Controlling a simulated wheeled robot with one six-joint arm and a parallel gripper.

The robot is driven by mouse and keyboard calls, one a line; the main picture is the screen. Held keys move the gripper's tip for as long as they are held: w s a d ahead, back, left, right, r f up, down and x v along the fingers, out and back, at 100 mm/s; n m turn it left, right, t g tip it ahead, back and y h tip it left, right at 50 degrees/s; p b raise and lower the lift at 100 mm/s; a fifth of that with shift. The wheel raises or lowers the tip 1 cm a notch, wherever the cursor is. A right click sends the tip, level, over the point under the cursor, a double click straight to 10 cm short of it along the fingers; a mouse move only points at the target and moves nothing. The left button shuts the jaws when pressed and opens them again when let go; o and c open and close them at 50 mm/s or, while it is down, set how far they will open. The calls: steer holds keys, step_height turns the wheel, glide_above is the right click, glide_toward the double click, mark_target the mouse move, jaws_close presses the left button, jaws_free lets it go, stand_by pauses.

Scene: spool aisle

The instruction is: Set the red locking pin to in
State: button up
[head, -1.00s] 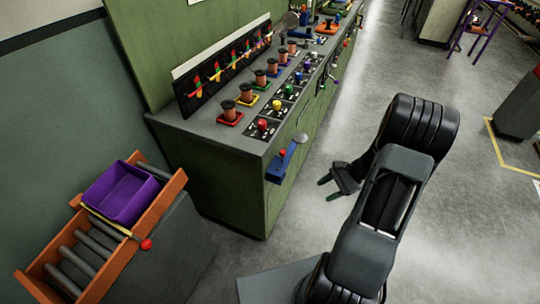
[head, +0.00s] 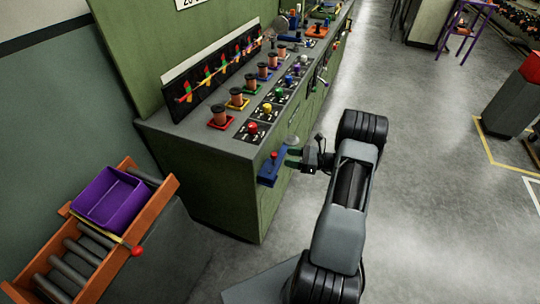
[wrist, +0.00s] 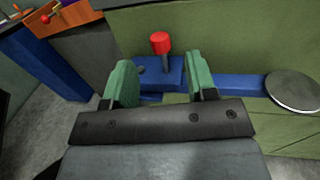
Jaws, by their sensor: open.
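The red locking pin (wrist: 160,43) has a red cap on a grey stem. It stands up from a blue bracket (wrist: 150,72) on the green cabinet's front. In the head view the pin's red top (head: 274,155) shows above the blue bracket (head: 268,174) at the cabinet's near corner. My gripper (wrist: 161,80) is open, with one green finger on each side of the pin in the picture. The pin appears a little beyond the fingertips, and neither finger visibly touches it. In the head view my gripper (head: 293,159) is just right of the bracket.
A round grey disc (wrist: 294,90) sits at the right end of the blue arm. The cabinet top (head: 195,140) carries spools and coloured knobs. A roller stand with a purple bin (head: 108,199) and a red knob (head: 138,251) is at left. Open floor lies right.

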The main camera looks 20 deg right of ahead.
mark_target(274, 154)
steer(key=x, duration=0.6)
steer(key=shift+w+a, duration=0.15)
steer(key=shift+a, duration=0.05)
steer(key=shift+c, duration=0.4)
jaws_close()
steer(key=shift+f, duration=0.1)
